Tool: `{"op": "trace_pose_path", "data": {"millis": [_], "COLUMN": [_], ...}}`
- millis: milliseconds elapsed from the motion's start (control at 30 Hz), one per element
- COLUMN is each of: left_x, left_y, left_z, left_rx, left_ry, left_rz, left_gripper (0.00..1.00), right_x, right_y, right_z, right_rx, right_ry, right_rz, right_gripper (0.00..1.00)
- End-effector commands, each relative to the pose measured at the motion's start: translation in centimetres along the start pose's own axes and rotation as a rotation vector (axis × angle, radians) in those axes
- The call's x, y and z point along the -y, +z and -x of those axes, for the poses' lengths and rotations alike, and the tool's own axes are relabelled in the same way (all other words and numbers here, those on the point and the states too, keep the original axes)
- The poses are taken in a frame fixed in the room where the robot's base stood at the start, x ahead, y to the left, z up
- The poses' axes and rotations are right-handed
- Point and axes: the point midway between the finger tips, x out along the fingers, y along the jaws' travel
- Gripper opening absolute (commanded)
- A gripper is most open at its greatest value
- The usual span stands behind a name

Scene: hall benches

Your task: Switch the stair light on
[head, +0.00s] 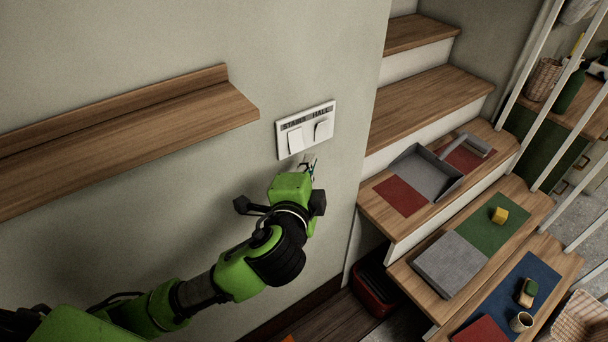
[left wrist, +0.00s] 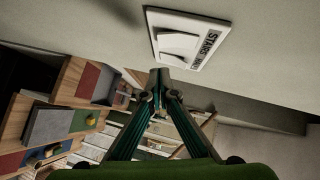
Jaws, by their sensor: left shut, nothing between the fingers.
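A white switch plate (head: 305,130) is on the grey wall, with a label strip reading STAIRS on the left and what looks like HALL on the right. The stairs rocker (head: 296,141) is the left one and the hall rocker (head: 322,130) the right one. My left gripper (head: 312,166) is shut and empty, its fingertips just below the plate. In the left wrist view the fingertips (left wrist: 160,76) are close to the hall-side end of the plate (left wrist: 211,45). I cannot tell whether they touch it. My right gripper is not in view.
A wooden shelf (head: 130,130) juts from the wall left of the switch plate. Wooden stairs (head: 425,100) rise at the right, with a grey tray (head: 425,172), a yellow block (head: 499,215) and mats on lower steps. A white railing stands further right.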

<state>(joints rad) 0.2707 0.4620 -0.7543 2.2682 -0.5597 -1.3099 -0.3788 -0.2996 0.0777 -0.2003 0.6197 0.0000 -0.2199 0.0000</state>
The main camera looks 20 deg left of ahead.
Motion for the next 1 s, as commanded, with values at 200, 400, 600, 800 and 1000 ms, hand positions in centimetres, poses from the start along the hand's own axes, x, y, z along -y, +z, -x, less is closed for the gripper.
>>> {"op": "trace_pose_path", "data": {"millis": [200, 400, 600, 800, 1000], "left_x": [0.1, -0.1, -0.1, -0.5, -0.3], "left_y": [2.2, 2.8, 2.8, 3.1, 3.5], "left_z": [-2.1, -2.8, -2.8, -3.0, -3.5], "left_rx": [0.002, -0.001, -0.001, -0.001, -0.002], "left_ry": [0.001, 0.001, 0.001, -0.018, -0.082], "left_rz": [-0.004, 0.0, 0.0, -0.019, -0.081], "left_gripper": [0.0, 0.0, 0.0, 0.0, 0.0], "right_x": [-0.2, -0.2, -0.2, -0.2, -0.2], "right_y": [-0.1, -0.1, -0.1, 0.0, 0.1], "right_z": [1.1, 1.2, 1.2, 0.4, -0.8], "right_rx": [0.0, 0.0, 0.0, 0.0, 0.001], "right_ry": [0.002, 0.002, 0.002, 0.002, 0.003], "right_rz": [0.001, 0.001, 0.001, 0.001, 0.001], "right_gripper": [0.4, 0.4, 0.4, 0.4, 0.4]}}
